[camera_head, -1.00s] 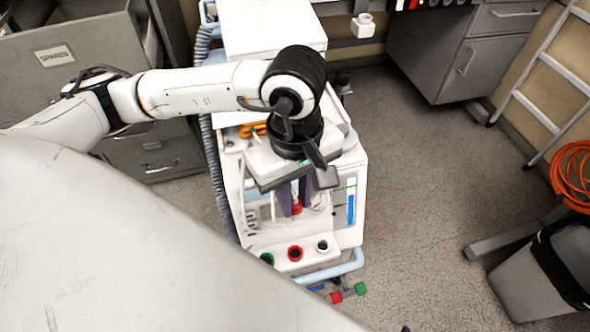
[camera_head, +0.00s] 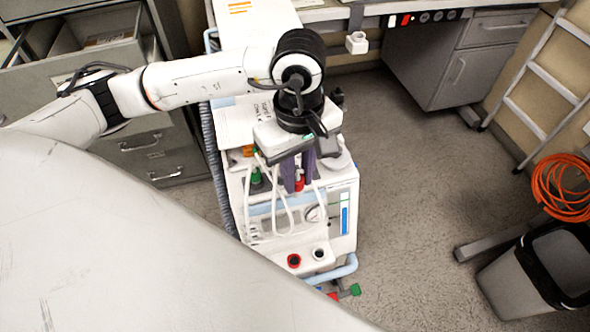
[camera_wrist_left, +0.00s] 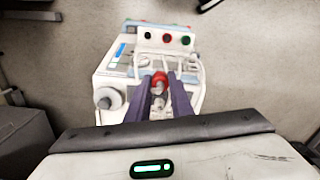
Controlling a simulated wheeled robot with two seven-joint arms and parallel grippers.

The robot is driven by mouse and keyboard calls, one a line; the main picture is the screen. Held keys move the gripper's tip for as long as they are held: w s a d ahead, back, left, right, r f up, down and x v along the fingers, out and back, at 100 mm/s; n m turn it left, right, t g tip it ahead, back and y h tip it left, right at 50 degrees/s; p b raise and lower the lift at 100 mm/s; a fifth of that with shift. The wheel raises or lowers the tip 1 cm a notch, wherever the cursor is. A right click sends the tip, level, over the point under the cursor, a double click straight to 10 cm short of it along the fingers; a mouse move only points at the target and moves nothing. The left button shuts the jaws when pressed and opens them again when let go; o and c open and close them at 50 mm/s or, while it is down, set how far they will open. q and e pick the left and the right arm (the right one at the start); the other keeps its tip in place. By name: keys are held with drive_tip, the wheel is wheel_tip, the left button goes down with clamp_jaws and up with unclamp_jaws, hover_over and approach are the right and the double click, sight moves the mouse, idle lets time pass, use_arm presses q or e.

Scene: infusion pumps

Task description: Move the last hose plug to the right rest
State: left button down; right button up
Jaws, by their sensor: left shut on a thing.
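My left gripper (camera_head: 299,178) has purple fingers and reaches down over the front of the white pump cart (camera_head: 343,190). It is shut on a red hose plug (camera_head: 299,185), which also shows between the fingertips in the left wrist view (camera_wrist_left: 159,79). White hoses (camera_head: 285,218) hang in loops at the cart's front. A green plug (camera_head: 256,177) stands left of the gripper. The front ledge has a red-ringed socket (camera_head: 294,261) and a white-ringed one (camera_head: 320,253); a green-ringed socket (camera_wrist_left: 185,40) shows in the wrist view. The right rest cannot be made out clearly. My right gripper is out of view.
A blue rail (camera_head: 335,270) runs below the ledge, with a red and green piece (camera_head: 345,292) near it. A grey bin (camera_head: 522,275) and coiled orange cable (camera_head: 562,188) are at right. Drawers (camera_head: 150,150) stand at left. The floor between is clear.

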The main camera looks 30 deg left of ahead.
use_arm(q)
drive_tip(key=w+a, duration=0.4)
drive_tip(key=w, duration=0.6)
drive_tip(key=f+b, duration=0.5)
drive_tip(key=shift+w+a, duration=0.2)
drive_tip(key=shift+w, duration=0.1)
idle(0.6)
drive_tip(key=shift+f+b, duration=1.65)
drive_tip(key=shift+f, duration=0.05)
drive_tip(key=c, duration=1.5)
unclamp_jaws()
